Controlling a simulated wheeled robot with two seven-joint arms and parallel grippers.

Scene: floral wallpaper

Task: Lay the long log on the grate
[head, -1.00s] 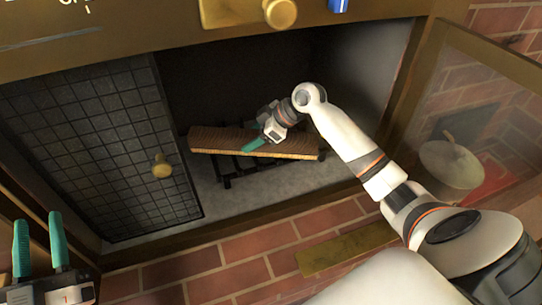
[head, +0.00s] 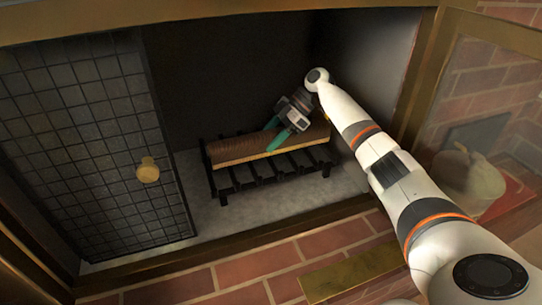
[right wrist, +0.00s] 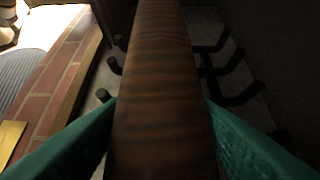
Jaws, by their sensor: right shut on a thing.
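The long brown log (head: 238,147) is over the black grate (head: 222,184) inside the fireplace, lengthwise across its bars. It looks level and on or just above the bars; I cannot tell if it bears on them. My right gripper (head: 281,135) is shut on the log, right of its middle, with teal fingers on either side. In the right wrist view the log (right wrist: 163,80) runs away between both fingertips (right wrist: 161,104), and prongs of the grate (right wrist: 225,68) show beside it. My left gripper is out of the picture.
A black mesh screen (head: 90,130) with a brass knob (head: 147,170) stands at the left of the opening. A glass door (head: 480,120) is open at the right. Bricks (head: 225,275) and a brass strip (head: 350,275) lie in front.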

